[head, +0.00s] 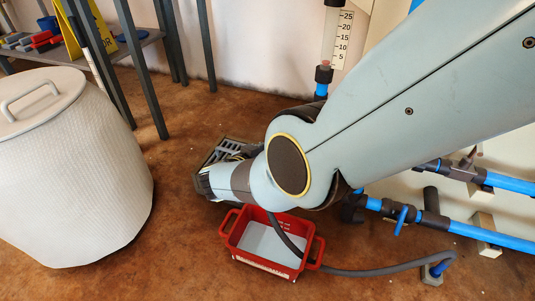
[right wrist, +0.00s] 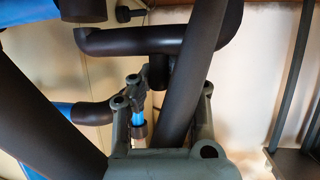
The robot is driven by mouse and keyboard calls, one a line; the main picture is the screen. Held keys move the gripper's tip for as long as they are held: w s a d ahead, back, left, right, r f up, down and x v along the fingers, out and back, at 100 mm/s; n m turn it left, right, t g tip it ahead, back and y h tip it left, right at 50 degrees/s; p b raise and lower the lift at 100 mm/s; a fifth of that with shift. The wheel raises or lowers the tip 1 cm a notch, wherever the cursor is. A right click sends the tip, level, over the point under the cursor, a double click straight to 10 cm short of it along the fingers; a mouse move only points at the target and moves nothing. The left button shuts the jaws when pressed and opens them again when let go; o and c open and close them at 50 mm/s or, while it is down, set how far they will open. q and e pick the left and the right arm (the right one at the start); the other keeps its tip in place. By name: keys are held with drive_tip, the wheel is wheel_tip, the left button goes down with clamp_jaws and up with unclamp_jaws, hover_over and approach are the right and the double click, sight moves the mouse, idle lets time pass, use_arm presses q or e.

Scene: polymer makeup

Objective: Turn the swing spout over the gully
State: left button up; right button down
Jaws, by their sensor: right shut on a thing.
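My right gripper (right wrist: 164,97) shows in the right wrist view, its two fingers on either side of a dark pipe, which looks like the swing spout (right wrist: 199,60). It is shut on this pipe. The pipe runs from the top of the view down between the fingers; its outlet end cannot be made out. My left gripper is not in view.
A red crate (head: 235,236) with a grey inside stands in front of my wrist, a grey hose (head: 370,272) curving right from it. Blue pipes (head: 480,232) run along the right wall. A white lidded bin (head: 70,170) stands left. Bare floor lies between bin and crate.

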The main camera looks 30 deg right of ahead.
drive_tip(key=shift+s+d, duration=0.1)
drive_tip(key=c, duration=1.2)
unclamp_jaws()
drive_tip(key=shift+c, duration=0.2)
drive_tip(key=shift+r, duration=0.1)
wheel_tip(320, 180, up, 10)
drive_tip(key=shift+f, duration=0.1)
